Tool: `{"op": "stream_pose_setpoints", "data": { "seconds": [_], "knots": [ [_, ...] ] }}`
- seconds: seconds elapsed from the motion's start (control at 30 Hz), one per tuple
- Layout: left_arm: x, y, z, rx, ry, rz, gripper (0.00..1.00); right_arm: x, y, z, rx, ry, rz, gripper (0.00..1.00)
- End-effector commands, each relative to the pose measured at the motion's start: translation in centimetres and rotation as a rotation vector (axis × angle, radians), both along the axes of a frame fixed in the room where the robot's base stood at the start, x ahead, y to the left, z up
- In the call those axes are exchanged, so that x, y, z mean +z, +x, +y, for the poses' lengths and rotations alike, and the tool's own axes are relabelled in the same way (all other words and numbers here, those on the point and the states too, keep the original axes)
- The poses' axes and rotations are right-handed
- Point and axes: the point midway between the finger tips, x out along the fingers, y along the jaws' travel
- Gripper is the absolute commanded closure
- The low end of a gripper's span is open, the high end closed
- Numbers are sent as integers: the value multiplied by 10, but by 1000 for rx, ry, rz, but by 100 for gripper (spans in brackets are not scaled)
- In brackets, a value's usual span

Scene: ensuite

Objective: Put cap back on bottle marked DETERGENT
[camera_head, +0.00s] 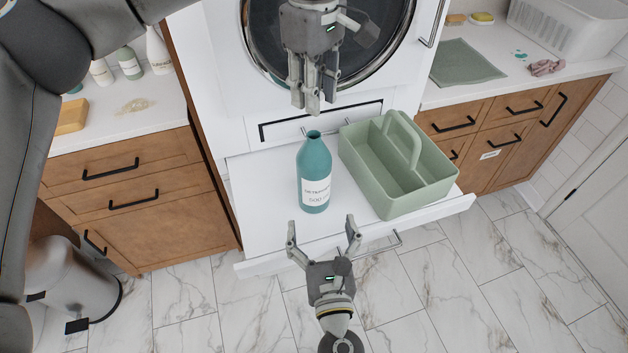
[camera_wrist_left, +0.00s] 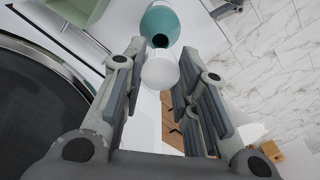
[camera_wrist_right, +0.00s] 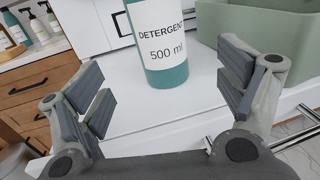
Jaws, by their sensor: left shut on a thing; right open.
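The teal bottle (camera_head: 315,176) stands upright and open on the white pull-out shelf (camera_head: 262,205). Its label reads DETERGENT 500 ml in the right wrist view (camera_wrist_right: 168,70). My left gripper (camera_head: 313,106) is above the bottle, pointing down, shut on the white cap (camera_wrist_left: 160,72). The cap is between its fingers, with the bottle's dark mouth (camera_wrist_left: 160,41) close by and apart from it. The fingers hide the cap in the head view. My right gripper (camera_head: 322,229) is open and empty in front of the bottle, its fingers either side and not touching it.
A green caddy (camera_head: 440,170) with a handle stands just right of the bottle. The washer door (camera_head: 262,50) is behind my left gripper. Wooden cabinets (camera_head: 140,160) flank the shelf. A grey bin (camera_head: 65,275) stands at lower left. The marble floor in front is clear.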

Motion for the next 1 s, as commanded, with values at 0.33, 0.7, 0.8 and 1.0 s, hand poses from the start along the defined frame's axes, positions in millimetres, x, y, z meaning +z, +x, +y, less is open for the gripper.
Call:
{"op": "stream_pose_setpoints", "data": {
  "seconds": [0.33, 0.7, 0.8, 1.0],
  "knots": [
    [0, 0, 0, 0, 0, 0, 80, 1, 65, 8, -2, 2, -3, 11],
    [0, 0, 0, 0, 0, 0, 80, 1, 106, 13, -1, 2, -1, 11],
    [0, 0, 0, 0, 0, 0, 80, 0, 108, 13, 0, 1, 0, 11],
    [0, 0, 0, 0, 0, 0, 80, 0, 108, 13, 0, 1, -1, 11]
  ]
}}
